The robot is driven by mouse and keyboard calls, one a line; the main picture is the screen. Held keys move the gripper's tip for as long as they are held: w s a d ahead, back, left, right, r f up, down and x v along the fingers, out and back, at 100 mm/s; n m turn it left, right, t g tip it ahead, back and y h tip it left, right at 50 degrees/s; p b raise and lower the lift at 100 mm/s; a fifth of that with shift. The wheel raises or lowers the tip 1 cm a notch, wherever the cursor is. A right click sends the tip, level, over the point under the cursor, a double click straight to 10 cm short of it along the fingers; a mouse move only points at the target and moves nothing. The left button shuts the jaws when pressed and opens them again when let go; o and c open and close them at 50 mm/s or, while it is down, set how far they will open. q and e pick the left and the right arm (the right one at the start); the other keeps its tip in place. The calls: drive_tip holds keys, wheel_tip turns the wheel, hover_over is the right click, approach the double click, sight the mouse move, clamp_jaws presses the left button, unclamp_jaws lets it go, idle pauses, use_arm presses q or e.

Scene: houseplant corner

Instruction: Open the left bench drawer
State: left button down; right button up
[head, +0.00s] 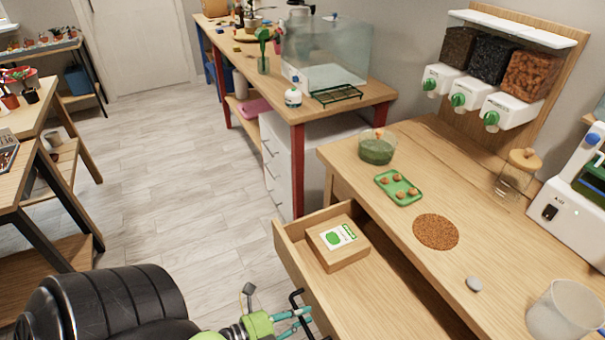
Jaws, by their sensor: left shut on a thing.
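The bench drawer (372,298) of the wooden bench (400,155) is pulled out, and its inside shows. A cardboard box (338,243) with a green and white label lies in its far end. A black handle (296,297) shows at the drawer's front at the bottom of the head view. My left gripper (300,318) comes in from the bottom left and is shut on this handle. The fingers' exact hold is partly cut off by the picture's lower edge. The drawer's near end is also out of frame. My right gripper is not in view.
A white drawer cabinet (290,165) stands beyond. The floor (170,190) left of the drawer is clear.

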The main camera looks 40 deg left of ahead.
use_arm(q)
drive_tip(key=c, duration=1.2)
unclamp_jaws()
drive_tip(key=shift+o, duration=0.2)
drive_tip(key=v, duration=1.2)
